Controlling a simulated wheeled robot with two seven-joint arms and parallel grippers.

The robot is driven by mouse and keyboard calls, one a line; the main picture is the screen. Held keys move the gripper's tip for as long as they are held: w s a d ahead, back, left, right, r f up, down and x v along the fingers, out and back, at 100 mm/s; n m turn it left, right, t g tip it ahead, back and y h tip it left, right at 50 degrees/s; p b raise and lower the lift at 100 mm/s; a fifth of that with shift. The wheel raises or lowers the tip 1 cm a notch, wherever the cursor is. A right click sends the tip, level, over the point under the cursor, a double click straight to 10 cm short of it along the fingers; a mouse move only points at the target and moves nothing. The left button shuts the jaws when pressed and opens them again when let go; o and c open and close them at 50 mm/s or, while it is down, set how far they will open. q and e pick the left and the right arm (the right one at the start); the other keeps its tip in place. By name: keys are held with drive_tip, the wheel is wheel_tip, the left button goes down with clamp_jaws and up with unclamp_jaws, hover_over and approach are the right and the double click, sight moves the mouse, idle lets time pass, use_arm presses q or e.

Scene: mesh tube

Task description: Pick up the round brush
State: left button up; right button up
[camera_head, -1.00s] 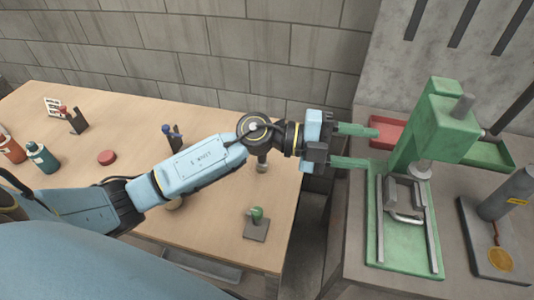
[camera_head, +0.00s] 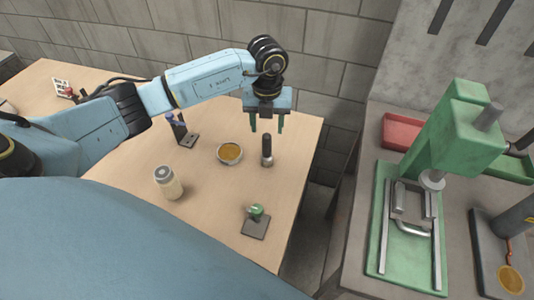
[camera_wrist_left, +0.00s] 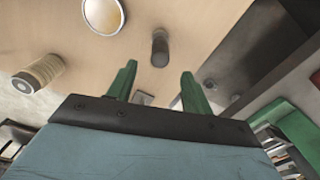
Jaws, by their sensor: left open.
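The round brush appears to be the small dark cylinder with a paler lower end (camera_head: 267,150), standing upright on the wooden table near its right side. In the left wrist view it shows as a dark round-ended cylinder (camera_wrist_left: 160,48) beyond the fingertips. My left gripper (camera_head: 267,127) points down, with its two green fingers apart and nothing between them. In the head view it is just behind and above the brush; I see no contact. In the left wrist view the open fingers (camera_wrist_left: 158,72) spread to either side below the brush. My right gripper is not in view.
A green press (camera_head: 455,130) occupies the right-hand bench, across a gap.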

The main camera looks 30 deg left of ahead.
sight(267, 135)
use_arm(q)
drive_tip(key=f, duration=0.7)
drive_tip(key=shift+w+a+f, duration=0.15)
drive_tip(key=shift+w+f, duration=0.1)
drive_tip(key=shift+f, duration=0.15)
drive_tip(key=c, duration=1.1)
drive_tip(key=shift+o, duration=0.2)
drive_tip(key=shift+r, duration=0.1)
